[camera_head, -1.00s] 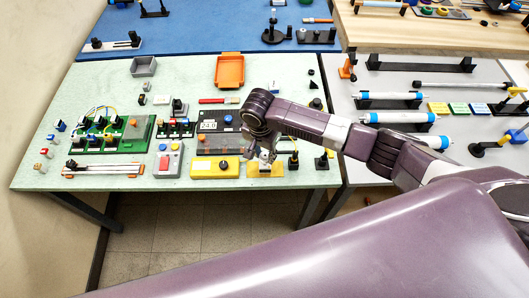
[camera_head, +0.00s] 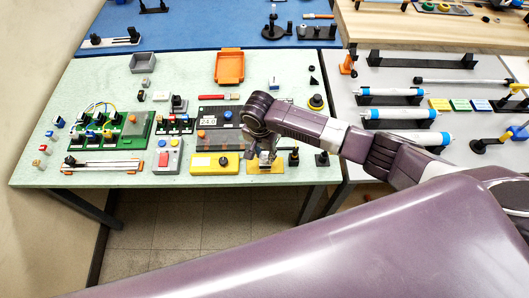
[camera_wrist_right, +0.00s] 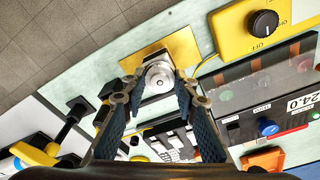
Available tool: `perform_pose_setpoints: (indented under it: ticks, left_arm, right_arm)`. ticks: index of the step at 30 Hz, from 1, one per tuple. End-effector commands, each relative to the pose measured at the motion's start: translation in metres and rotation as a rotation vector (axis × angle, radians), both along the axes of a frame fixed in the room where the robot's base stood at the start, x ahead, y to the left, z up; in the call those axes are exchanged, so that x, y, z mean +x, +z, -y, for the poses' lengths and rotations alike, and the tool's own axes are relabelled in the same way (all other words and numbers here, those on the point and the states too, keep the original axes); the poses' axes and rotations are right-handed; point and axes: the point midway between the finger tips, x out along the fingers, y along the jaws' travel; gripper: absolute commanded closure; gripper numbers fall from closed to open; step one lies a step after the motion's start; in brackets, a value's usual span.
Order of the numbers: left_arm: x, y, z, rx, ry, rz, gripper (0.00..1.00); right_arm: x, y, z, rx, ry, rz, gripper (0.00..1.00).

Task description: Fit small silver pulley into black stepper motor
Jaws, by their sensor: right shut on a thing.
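The small silver pulley (camera_wrist_right: 160,78) is round and shiny with a centre hole. In the right wrist view it sits between the fingertips of my right gripper (camera_wrist_right: 158,90), which is shut on it. Directly beneath the pulley is a greyish square body, largely hidden, over a yellow plate (camera_wrist_right: 180,46); I take it for the stepper motor, but cannot tell if the pulley is seated on it. In the head view my right gripper (camera_head: 264,157) is over the yellow plate (camera_head: 266,168) at the table's front edge, too small for detail. My left gripper is not in view.
A yellow box with a black knob (camera_head: 215,164) stands just left of the plate. Dark stands (camera_head: 293,157) are close on its right. A dark panel (camera_head: 222,139) and an orange tray (camera_head: 229,66) lie farther back. The floor opens in front of the table edge.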

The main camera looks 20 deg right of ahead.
Motion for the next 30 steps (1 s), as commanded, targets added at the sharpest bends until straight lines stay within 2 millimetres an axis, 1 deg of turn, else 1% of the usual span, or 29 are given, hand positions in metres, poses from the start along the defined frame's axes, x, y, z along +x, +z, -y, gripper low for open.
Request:
perform_pose_setpoints:
  ticks: [1, 6, 14, 17, 20, 23, 27, 30]
  left_arm:
    - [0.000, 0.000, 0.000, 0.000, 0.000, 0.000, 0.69]
    - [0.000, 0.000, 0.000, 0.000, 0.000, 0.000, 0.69]
    - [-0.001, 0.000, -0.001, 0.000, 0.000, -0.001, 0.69]
    - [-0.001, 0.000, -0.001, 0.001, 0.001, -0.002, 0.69]
    - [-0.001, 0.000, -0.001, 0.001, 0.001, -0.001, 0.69]
    - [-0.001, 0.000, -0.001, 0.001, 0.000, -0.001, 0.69]
    - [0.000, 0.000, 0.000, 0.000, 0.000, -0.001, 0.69]
    - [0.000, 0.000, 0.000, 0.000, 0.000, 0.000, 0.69]
  right_arm:
    - [0.000, -0.001, 0.000, 0.000, 0.000, 0.000, 0.72]
    - [0.000, -0.001, 0.000, 0.000, 0.000, 0.000, 0.53]
    - [0.000, -0.001, 0.000, 0.000, 0.000, 0.000, 0.53]
    - [0.000, 0.003, -0.001, 0.002, 0.000, 0.001, 0.53]
    - [0.000, 0.015, -0.002, 0.003, 0.000, 0.001, 0.53]
    - [-0.002, 0.033, -0.003, 0.003, 0.001, 0.003, 0.53]
    - [-0.004, 0.064, -0.006, 0.003, 0.002, 0.003, 0.53]
    - [-0.006, 0.084, -0.008, 0.003, 0.000, 0.002, 0.53]
